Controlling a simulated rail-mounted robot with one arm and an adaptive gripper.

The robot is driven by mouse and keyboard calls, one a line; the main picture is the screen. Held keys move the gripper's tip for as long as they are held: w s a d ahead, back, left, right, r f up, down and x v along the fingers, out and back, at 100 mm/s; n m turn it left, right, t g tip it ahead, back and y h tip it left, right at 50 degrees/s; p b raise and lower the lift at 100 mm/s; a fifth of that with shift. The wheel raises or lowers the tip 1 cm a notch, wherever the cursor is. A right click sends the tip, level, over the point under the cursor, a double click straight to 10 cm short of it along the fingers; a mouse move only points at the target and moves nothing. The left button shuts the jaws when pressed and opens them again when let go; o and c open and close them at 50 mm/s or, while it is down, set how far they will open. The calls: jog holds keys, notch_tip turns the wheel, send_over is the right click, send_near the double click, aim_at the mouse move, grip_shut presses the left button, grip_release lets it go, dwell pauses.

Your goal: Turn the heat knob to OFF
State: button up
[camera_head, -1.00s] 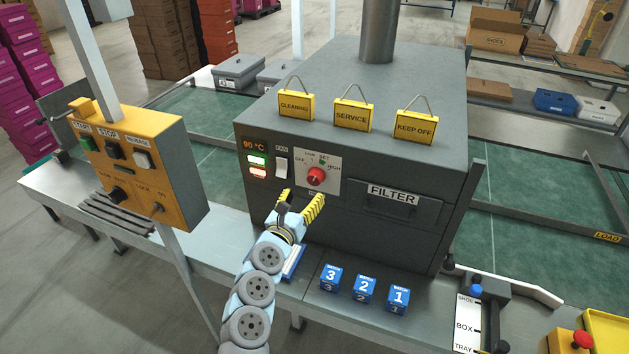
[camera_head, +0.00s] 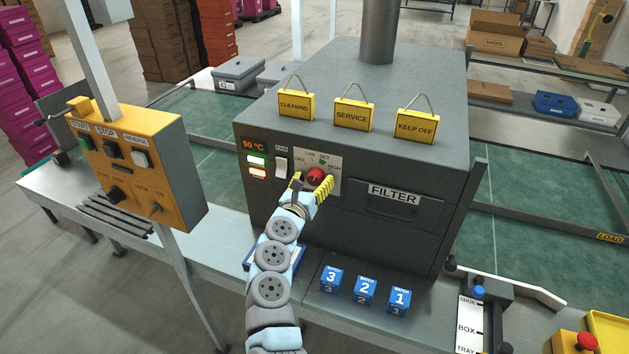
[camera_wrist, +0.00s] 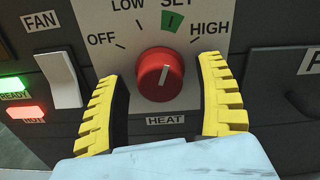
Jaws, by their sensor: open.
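The red heat knob (camera_wrist: 160,74) sits on a pale dial plate marked OFF, LOW, SET and HIGH on the front of the grey oven. In the wrist view its white pointer line points up and slightly right, toward the green SET mark (camera_wrist: 172,21). The OFF label (camera_wrist: 101,39) is at the upper left of the knob. My gripper (camera_wrist: 165,95) is open, with one yellow finger on each side of the knob; gaps show between knob and fingers. In the head view the knob (camera_head: 316,176) shows between the fingers of my gripper (camera_head: 312,187).
A white FAN switch (camera_wrist: 60,80) is left of the dial, beside lit READY and HOT lamps. The FILTER drawer (camera_head: 395,205) is to the right. Yellow tags, including SERVICE (camera_head: 352,115), hang above. Several blue numbered blocks (camera_head: 364,291) stand on the ledge below.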

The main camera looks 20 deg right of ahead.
jog(key=shift+w+d, duration=0.1)
dwell(0.3)
jog(key=shift+f, duration=0.1)
jog(key=c, duration=1.2)
